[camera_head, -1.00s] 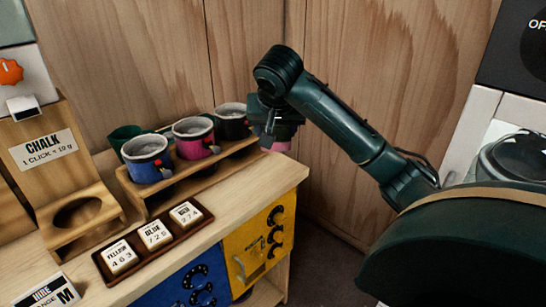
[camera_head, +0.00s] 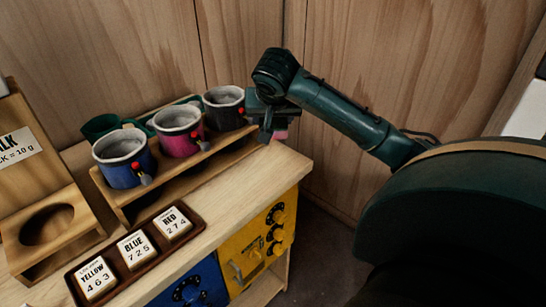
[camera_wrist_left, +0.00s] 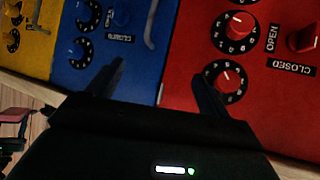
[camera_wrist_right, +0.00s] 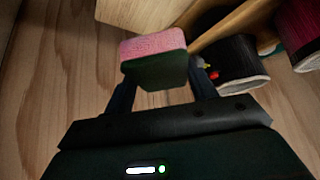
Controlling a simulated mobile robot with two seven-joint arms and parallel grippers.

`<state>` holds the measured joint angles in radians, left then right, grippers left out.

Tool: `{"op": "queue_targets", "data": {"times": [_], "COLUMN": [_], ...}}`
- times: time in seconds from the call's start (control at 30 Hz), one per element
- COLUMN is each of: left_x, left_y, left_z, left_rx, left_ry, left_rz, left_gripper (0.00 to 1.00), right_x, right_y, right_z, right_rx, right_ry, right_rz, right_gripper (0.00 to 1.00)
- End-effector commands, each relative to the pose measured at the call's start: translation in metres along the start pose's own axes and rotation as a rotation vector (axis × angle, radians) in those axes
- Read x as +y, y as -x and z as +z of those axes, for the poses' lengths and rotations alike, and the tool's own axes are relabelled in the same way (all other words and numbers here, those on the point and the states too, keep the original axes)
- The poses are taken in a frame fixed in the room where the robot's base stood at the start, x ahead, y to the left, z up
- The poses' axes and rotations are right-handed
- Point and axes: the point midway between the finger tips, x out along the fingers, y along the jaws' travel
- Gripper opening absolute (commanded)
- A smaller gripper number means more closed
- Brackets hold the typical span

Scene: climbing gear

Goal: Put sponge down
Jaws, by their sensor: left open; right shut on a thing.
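A sponge (camera_wrist_right: 155,62), pink on one face and dark green on the other, is held between the fingers of my right gripper (camera_wrist_right: 160,90) in the right wrist view. In the head view my right gripper (camera_head: 268,112) is above the right end of the wooden cabinet top, beside the black mug; a bit of the pink sponge (camera_head: 280,134) shows below it. The sponge appears clear of the wood. My left gripper (camera_wrist_left: 160,85) is open and empty in the left wrist view, in front of the coloured cabinet doors.
Blue (camera_head: 124,160), pink (camera_head: 178,132) and black (camera_head: 223,108) mugs stand in a wooden rack (camera_head: 190,168). A dark tray (camera_head: 75,284) holds three number tiles. The cabinet top (camera_head: 270,162) is bare at its right end. A yellow door (camera_head: 262,245) with dials is below.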

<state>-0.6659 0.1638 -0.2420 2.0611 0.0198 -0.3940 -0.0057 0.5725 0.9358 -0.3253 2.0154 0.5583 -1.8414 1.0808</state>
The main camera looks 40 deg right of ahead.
Motion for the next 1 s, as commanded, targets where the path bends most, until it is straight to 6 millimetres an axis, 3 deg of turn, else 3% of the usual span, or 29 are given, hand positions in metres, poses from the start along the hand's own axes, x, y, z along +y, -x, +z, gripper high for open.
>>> {"op": "queue_targets", "data": {"times": [0.1, 0.3, 0.73, 1.0], "left_x": [0.001, 0.001, 0.001, 0.001], "left_y": [-0.001, -0.001, -0.001, -0.001], "left_z": [0.0, 0.0, 0.0, 0.0], "left_rx": [0.003, 0.005, 0.007, 0.008], "left_ry": [-0.001, -0.001, -0.001, -0.001], "left_rz": [0.002, 0.003, 0.004, 0.004], "left_gripper": [0.8, 0.8, 0.8, 0.8], "right_x": [0.001, 0.001, 0.0, 0.0], "right_y": [-0.028, -0.057, -0.093, -0.095], "right_z": [0.021, 0.042, 0.068, 0.069], "right_rx": [-0.004, -0.002, -0.001, 0.0], "right_ry": [0.003, 0.001, 0.001, 0.0], "right_rz": [0.005, 0.002, 0.001, -0.001], "right_gripper": [0.15, 0.15, 0.15, 0.15]}}
